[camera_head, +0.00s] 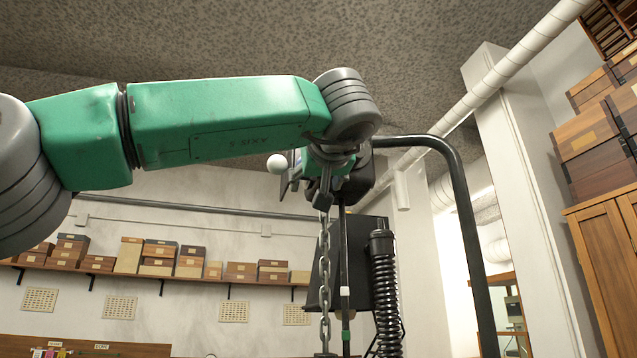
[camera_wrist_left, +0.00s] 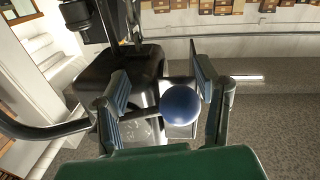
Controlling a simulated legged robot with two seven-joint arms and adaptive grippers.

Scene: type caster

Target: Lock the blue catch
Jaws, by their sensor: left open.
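My left gripper (camera_head: 306,184) is raised high at the dark housing (camera_head: 360,180) on top of the tall machine. In the left wrist view the left gripper (camera_wrist_left: 160,82) has its fingers spread, with a dark blue ball knob (camera_wrist_left: 181,105) between them, nearer the right finger. The knob appears apart from both fingers. The dark housing (camera_wrist_left: 125,78) lies beyond the left finger. In the head view a pale ball (camera_head: 277,163) shows left of the fingers; I cannot tell whether it is the same knob. The catch's lever is largely hidden. My right gripper is not in view.
A chain (camera_head: 324,280) hangs below the gripper, beside a thin rod and a black coiled hose (camera_head: 384,290). A thick dark bent pipe (camera_head: 465,200) arches on the right. Shelved boxes (camera_head: 160,255) line the back wall. Open air lies left of the gripper.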

